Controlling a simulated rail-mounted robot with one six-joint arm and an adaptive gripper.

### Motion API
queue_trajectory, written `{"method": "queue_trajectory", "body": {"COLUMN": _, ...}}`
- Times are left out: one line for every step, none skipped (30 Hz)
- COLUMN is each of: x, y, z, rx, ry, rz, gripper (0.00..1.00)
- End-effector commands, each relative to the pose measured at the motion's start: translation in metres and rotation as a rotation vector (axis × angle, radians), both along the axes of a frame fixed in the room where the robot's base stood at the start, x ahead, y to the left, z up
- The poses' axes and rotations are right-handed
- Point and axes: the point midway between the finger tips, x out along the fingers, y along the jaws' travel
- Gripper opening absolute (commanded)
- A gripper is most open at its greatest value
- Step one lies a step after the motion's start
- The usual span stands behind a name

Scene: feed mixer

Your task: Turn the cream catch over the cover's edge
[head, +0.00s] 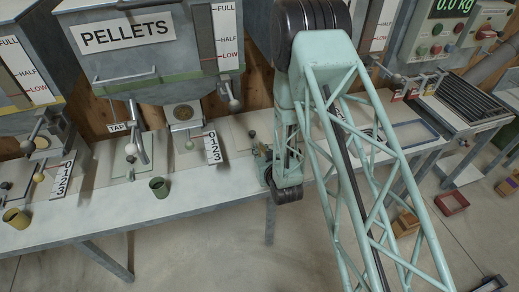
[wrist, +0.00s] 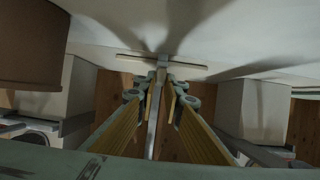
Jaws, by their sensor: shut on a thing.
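In the wrist view my gripper (wrist: 161,80) has its two yellow-sided fingers converging on a narrow pale grey bar (wrist: 152,125) and is shut on it. The bar runs up to a thin horizontal beige strip (wrist: 190,66) on a pale surface. I cannot tell whether this bar is the cream catch, and I cannot make out the cover's edge. In the head view my gripper (head: 262,153) is low at the bench, left of my wrist and largely hidden by my arm.
The pellets hopper (head: 150,45) stands left of my arm, with a lever (head: 138,132) below. A green cup (head: 158,187) and a yellow cup (head: 16,218) are at the front edge of the white bench (head: 110,225). A red tray (head: 451,203) lies on the floor at right.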

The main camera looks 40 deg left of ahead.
Motion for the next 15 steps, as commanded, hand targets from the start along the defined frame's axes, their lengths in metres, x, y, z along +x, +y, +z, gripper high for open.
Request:
{"method": "queue_trajectory", "body": {"x": 0.0005, "y": 0.0005, "z": 0.0006, "rx": 0.001, "ry": 0.0, "rz": -0.001, "gripper": 0.0}}
{"method": "queue_trajectory", "body": {"x": 0.0006, "y": 0.0005, "z": 0.0007, "rx": 0.002, "ry": -0.001, "rz": -0.001, "gripper": 0.0}}
{"method": "queue_trajectory", "body": {"x": 0.0006, "y": 0.0005, "z": 0.0007, "rx": 0.002, "ry": -0.001, "rz": -0.001, "gripper": 0.0}}
{"method": "queue_trajectory", "body": {"x": 0.0006, "y": 0.0005, "z": 0.0008, "rx": 0.002, "ry": -0.001, "rz": -0.001, "gripper": 0.0}}
{"method": "queue_trajectory", "body": {"x": 0.0006, "y": 0.0005, "z": 0.0009, "rx": 0.002, "ry": -0.001, "rz": -0.001, "gripper": 0.0}}
{"method": "queue_trajectory", "body": {"x": 0.0007, "y": 0.0006, "z": 0.0008, "rx": 0.002, "ry": -0.001, "rz": -0.001, "gripper": 0.0}}
{"method": "queue_trajectory", "body": {"x": 0.0007, "y": 0.0006, "z": 0.0009, "rx": 0.002, "ry": -0.001, "rz": -0.001, "gripper": 0.0}}
{"method": "queue_trajectory", "body": {"x": 0.0006, "y": 0.0007, "z": 0.0009, "rx": 0.002, "ry": -0.001, "rz": -0.001, "gripper": 0.0}}
{"method": "queue_trajectory", "body": {"x": 0.0007, "y": 0.0006, "z": 0.0009, "rx": 0.002, "ry": -0.001, "rz": -0.001, "gripper": 0.0}}
{"method": "queue_trajectory", "body": {"x": 0.0006, "y": 0.0007, "z": 0.001, "rx": 0.002, "ry": -0.001, "rz": -0.001, "gripper": 0.11}}
{"method": "queue_trajectory", "body": {"x": 0.0007, "y": 0.0006, "z": 0.0009, "rx": 0.002, "ry": -0.001, "rz": -0.001, "gripper": 0.13}}
{"method": "queue_trajectory", "body": {"x": 0.0006, "y": 0.0007, "z": 0.0008, "rx": 0.002, "ry": -0.001, "rz": -0.001, "gripper": 0.17}}
{"method": "queue_trajectory", "body": {"x": 0.0005, "y": 0.0005, "z": 0.0008, "rx": 0.002, "ry": 0.0, "rz": 0.0, "gripper": 0.2}}
{"method": "queue_trajectory", "body": {"x": 0.0005, "y": 0.0005, "z": 0.0008, "rx": 0.002, "ry": 0.0, "rz": 0.0, "gripper": 0.22}}
{"method": "queue_trajectory", "body": {"x": 0.0005, "y": 0.0005, "z": 0.0007, "rx": 0.001, "ry": 0.0, "rz": 0.0, "gripper": 0.23}}
